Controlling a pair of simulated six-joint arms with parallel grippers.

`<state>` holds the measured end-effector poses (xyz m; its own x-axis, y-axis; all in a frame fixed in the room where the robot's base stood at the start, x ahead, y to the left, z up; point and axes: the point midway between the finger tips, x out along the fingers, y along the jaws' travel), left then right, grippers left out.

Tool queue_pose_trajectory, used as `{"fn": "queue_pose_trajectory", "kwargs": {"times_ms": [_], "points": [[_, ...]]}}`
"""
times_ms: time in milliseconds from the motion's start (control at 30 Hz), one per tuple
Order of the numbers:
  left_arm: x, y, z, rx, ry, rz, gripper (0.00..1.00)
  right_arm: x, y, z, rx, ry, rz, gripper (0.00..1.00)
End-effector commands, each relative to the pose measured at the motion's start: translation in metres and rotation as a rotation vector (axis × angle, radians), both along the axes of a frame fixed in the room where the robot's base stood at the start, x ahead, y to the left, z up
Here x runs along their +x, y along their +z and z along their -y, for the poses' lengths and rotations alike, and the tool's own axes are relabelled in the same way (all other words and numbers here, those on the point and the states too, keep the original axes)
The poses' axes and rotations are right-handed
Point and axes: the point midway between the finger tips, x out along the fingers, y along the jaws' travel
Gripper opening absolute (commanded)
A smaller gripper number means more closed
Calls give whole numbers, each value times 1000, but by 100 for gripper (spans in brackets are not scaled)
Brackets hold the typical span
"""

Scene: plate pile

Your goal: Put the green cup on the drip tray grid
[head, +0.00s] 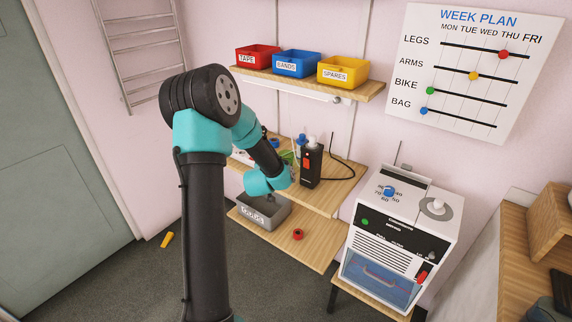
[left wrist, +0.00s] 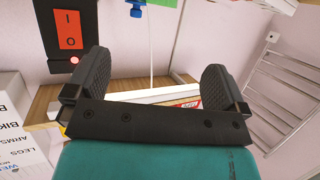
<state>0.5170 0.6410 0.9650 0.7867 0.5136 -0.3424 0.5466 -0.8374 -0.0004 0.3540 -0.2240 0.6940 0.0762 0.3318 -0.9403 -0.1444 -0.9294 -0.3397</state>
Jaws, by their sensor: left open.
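A small green patch (head: 287,157), perhaps the green cup, shows on the wooden bench behind my left wrist in the head view; most of it is hidden. No green cup can be made out in the left wrist view. I cannot make out the drip tray grid in either view. My left gripper (left wrist: 155,68) is open with nothing between its fingers. In the head view its fingers are mostly hidden by the wrist, beside the black device (head: 312,165) with a red switch. That device shows close at the upper left of the left wrist view (left wrist: 50,60).
A grey bin (head: 262,218) and a red ring (head: 298,234) are on the lower shelf. A white machine (head: 398,240) stands to the right. Red, blue and yellow bins sit on the wall shelf (head: 360,92) above. A yellow item (head: 167,239) lies on the floor.

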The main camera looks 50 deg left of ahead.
Motion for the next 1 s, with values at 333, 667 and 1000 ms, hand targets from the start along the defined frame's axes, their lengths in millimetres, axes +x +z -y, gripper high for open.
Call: {"fn": "queue_pose_trajectory", "kwargs": {"times_ms": [333,667,1000], "points": [[38,-17,-25,0,0,0,100,0,0,0,0,0,0,43],[81,-35,-52,0,0,0,100,0,0,0,0,0,0,43],[95,-41,-62,-1,0,-1,100,0,0,0,0,0,0,43]]}}
